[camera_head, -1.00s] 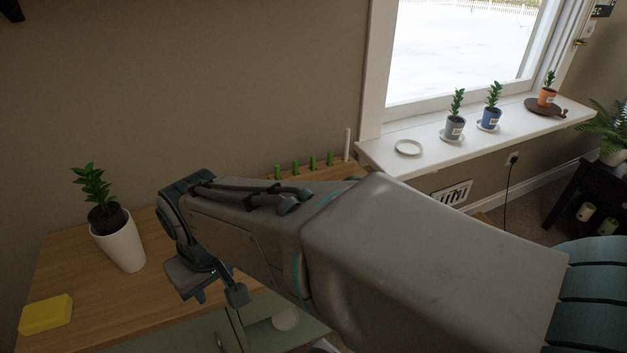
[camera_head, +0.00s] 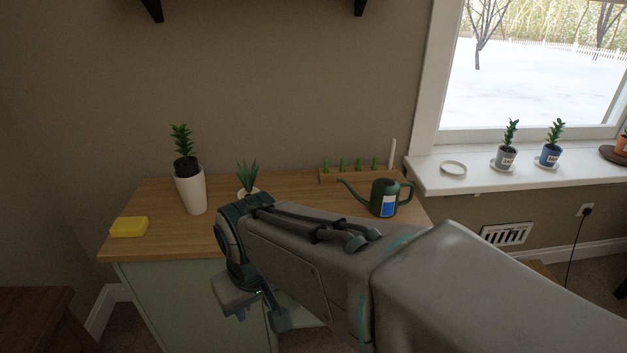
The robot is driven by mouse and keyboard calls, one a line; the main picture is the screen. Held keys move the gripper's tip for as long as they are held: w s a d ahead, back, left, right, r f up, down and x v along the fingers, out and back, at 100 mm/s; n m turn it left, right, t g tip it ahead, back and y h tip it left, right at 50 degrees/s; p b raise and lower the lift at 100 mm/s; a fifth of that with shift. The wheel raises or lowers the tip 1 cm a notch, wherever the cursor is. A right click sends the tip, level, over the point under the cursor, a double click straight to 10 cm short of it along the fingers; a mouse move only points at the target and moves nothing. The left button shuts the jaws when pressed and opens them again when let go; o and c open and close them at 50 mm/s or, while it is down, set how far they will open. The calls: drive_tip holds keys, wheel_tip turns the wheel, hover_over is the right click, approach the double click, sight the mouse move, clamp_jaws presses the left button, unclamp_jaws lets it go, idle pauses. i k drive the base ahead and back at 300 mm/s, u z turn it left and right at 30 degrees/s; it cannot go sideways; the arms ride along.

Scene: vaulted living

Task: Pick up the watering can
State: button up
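The watering can (camera_head: 379,196) is dark green with a blue and white label. It stands upright on the right part of the wooden cabinet top (camera_head: 290,187), its spout pointing left and its handle on the right. My arm crosses in front of the cabinet and hides part of its front. My gripper (camera_head: 262,314) hangs at the arm's left end, in front of the cabinet and below its top, to the left of the can and apart from it. I cannot make out the gap between its fingers.
On the cabinet top are a white pot with a plant (camera_head: 192,190), a small succulent (camera_head: 247,178), a yellow block (camera_head: 129,227) and a wooden tray with green sprouts (camera_head: 345,175). A window sill (camera_head: 430,178) with potted plants adjoins at right. A brown table (camera_head: 35,312) is at lower left.

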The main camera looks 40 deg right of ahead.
sight(375, 194)
drive_tip(key=u, duration=0.75)
drive_tip(key=i, duration=0.85)
drive_tip(key=z, duration=2.95)
drive_tip(key=i, duration=0.5)
drive_tip(key=z, duration=0.1)
drive_tip(key=k, duration=0.5)
drive_tip(key=u, duration=1.3)
drive_tip(key=i, duration=0.2)
